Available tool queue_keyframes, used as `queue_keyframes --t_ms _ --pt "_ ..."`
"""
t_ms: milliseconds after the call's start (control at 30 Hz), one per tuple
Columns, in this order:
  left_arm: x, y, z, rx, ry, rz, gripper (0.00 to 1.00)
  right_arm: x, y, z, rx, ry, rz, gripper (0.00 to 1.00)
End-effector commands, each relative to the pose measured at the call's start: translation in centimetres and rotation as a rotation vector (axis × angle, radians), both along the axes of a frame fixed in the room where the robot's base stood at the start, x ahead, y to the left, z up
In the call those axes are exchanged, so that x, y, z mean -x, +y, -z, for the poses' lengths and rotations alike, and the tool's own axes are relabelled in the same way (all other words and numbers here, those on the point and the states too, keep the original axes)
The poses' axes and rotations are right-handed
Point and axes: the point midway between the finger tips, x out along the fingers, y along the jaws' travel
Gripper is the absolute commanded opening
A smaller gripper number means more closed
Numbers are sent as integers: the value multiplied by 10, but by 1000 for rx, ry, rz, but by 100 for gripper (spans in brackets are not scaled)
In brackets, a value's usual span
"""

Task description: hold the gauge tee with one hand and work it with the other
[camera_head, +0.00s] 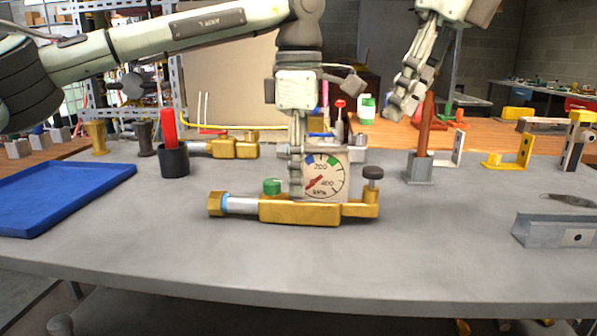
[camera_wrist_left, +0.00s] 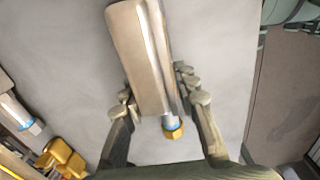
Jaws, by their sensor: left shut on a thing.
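The gauge tee (camera_head: 300,211) lies on the grey table in the head view. It has a brass body, a round dial reading in kPa, a green cap, a dark knob at right and a brass nut with a blue ring at left. My left gripper (camera_head: 297,182) comes down at the left side of the dial and is shut on the tee. In the left wrist view, its fingers (camera_wrist_left: 158,103) stand either side of a pale metal body with a blue-ringed brass end. My right gripper (camera_head: 402,105) hangs above and right of the tee, apart from it; its finger gap is unclear.
A blue tray (camera_head: 62,195) lies at left, beside a black cup (camera_head: 174,163) with a red handle. Another brass fitting (camera_head: 235,148) lies behind the tee. A brown post in a grey base (camera_head: 419,168) stands at right, near a metal channel (camera_head: 553,231). The front table is clear.

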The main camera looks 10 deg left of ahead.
Motion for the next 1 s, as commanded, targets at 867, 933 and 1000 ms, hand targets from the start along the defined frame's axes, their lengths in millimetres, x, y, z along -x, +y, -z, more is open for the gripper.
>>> queue_keyframes --t_ms 867,933,1000 --pt "0 0 0 0 0 1 0 0 0 0 0 0 0 34" --pt "0 0 0 0 0 1 0 0 0 0 0 0 0 34" --pt "0 0 0 0 0 1 0 0 0 0 -1 2 2 27"
